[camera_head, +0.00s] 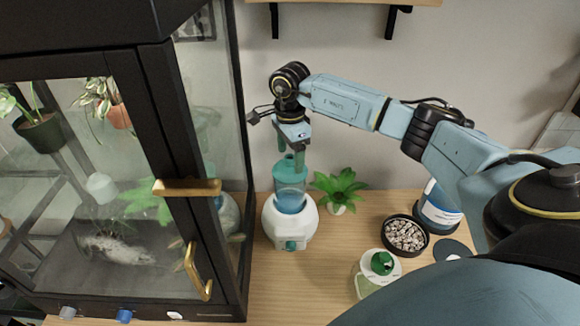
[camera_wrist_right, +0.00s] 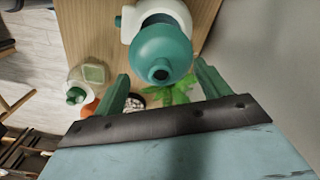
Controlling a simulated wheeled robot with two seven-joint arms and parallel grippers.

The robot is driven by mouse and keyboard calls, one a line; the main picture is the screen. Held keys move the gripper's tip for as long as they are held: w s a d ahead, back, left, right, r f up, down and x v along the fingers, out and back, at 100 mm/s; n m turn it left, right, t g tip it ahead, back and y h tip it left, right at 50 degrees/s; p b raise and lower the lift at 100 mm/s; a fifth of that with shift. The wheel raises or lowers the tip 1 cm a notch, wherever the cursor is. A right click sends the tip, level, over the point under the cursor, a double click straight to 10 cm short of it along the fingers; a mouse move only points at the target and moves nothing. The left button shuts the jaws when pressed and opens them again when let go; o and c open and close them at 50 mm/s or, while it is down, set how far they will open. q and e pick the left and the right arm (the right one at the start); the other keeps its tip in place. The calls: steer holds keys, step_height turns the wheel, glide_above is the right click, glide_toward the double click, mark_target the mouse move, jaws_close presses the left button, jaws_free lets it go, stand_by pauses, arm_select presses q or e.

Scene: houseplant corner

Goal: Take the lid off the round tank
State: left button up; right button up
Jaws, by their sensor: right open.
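The round tank (camera_head: 291,202) is a blue translucent vessel in a white rounded base (camera_head: 290,225) on the wooden table. A teal piece that looks like its lid (camera_head: 290,174) stands above it; I cannot tell if its lower edge rests on the tank. My right gripper (camera_head: 291,152) points down just over the lid. In the wrist view, its green fingers (camera_wrist_right: 161,75) are spread, with the lid's top between and beyond them. My left gripper is not in view.
A green plant (camera_head: 340,187) stands close right of the tank. A bowl of pebbles (camera_head: 405,235), a blue-labelled container (camera_head: 438,210) and a jar with a green knob (camera_head: 382,263) stand further right. A dark glass cabinet (camera_head: 190,165) with brass handles rises close on the left.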

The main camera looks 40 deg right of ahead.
step_height(320, 180, down, 2)
steer(key=c, duration=1)
steer(key=shift+s, duration=0.1)
steer(key=shift+c, duration=1.3)
